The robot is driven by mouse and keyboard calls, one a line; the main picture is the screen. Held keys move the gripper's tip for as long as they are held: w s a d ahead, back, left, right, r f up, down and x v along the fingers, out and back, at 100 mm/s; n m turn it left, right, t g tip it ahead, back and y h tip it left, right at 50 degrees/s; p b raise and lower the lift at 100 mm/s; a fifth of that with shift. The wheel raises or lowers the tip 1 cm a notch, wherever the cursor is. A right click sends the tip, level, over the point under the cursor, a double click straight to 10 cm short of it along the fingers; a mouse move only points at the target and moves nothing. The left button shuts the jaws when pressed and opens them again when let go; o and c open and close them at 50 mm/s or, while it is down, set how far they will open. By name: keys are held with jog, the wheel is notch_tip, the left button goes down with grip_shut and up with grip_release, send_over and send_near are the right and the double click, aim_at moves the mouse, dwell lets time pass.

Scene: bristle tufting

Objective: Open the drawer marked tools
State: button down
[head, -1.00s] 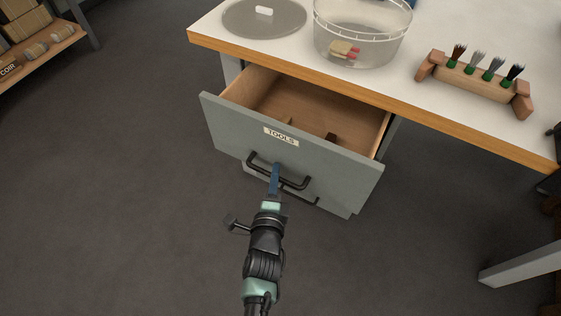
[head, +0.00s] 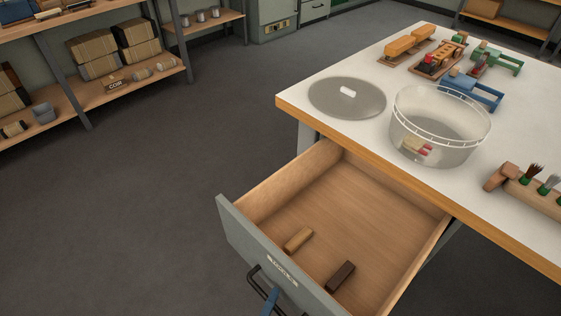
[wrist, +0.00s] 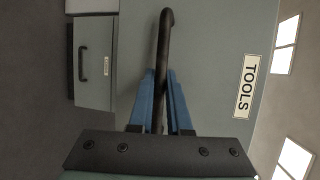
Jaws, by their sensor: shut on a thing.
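The drawer marked tools (head: 240,229) stands well open under the bench in the head view. Its grey front carries the label TOOLS (wrist: 246,86), clear in the wrist view and seen at a steep slant in the head view. Inside lie a light wooden piece (head: 298,240) and a dark brown block (head: 340,276). My gripper (wrist: 161,85) is shut on the drawer's black bar handle (wrist: 166,40), with blue fingers on both sides of it. In the head view only a bit of the blue fingers (head: 271,300) shows at the bottom edge.
A clear round tub (head: 440,150) with small pieces in it, a round lid (head: 335,97) and a brush rack (head: 530,192) are on the bench top. Shelves (head: 150,82) stand at the back left. The floor left of the drawer is clear. Another drawer (wrist: 95,62) shows in the wrist view.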

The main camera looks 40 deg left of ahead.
jog(key=shift+s, duration=0.15)
jog(key=c, duration=1.2)
grip_release()
jog(key=shift+o, duration=0.2)
jog(key=shift+s, duration=0.1)
jog(key=p+v, duration=0.1)
jog(key=v, duration=1.1)
jog(key=shift+s+d, duration=0.2)
jog(key=shift+s, duration=0.15)
